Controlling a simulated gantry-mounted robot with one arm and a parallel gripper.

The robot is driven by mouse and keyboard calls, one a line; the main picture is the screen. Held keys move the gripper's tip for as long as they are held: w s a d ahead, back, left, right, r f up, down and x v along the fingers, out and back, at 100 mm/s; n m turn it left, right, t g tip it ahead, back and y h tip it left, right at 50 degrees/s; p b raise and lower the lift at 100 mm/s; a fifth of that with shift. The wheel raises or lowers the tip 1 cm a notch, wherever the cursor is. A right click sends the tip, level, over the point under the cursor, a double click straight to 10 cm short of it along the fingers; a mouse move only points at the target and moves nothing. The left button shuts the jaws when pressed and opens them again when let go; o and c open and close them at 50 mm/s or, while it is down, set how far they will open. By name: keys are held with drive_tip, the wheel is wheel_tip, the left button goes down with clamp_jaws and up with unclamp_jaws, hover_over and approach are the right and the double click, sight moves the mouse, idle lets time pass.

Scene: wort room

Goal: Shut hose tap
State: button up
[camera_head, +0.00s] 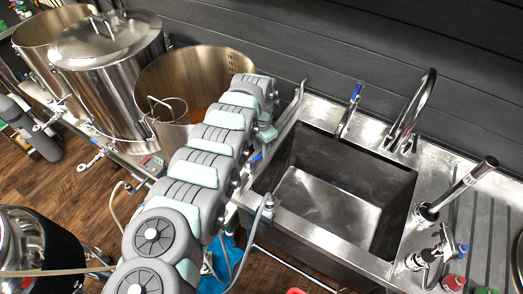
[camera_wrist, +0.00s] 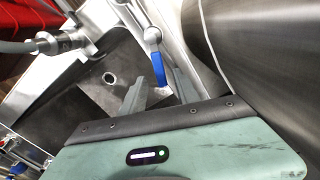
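A metal tap (camera_wrist: 152,35) with a blue lever (camera_wrist: 158,68) is close in front of my gripper (camera_wrist: 158,84) in the wrist view. The lever points down the picture toward the gap between my fingers. My fingers look spread, one on each side of the lever's tip; contact is not clear. In the head view, a small blue lever (camera_head: 257,157) shows beside the end of my arm at the sink's left edge. My arm hides most of this tap and my fingers there. No label marks it as the hose tap.
The steel sink (camera_head: 330,205) lies right of my arm. A large open kettle (camera_head: 205,65) stands close on the left; its curved wall (camera_wrist: 265,60) fills the wrist view's right side. Other blue-handled taps stand behind (camera_head: 356,92) and right of the sink (camera_head: 462,248).

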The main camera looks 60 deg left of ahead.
drive_tip(key=shift+f, duration=1)
drive_tip(key=shift+c, duration=0.5)
clamp_jaws()
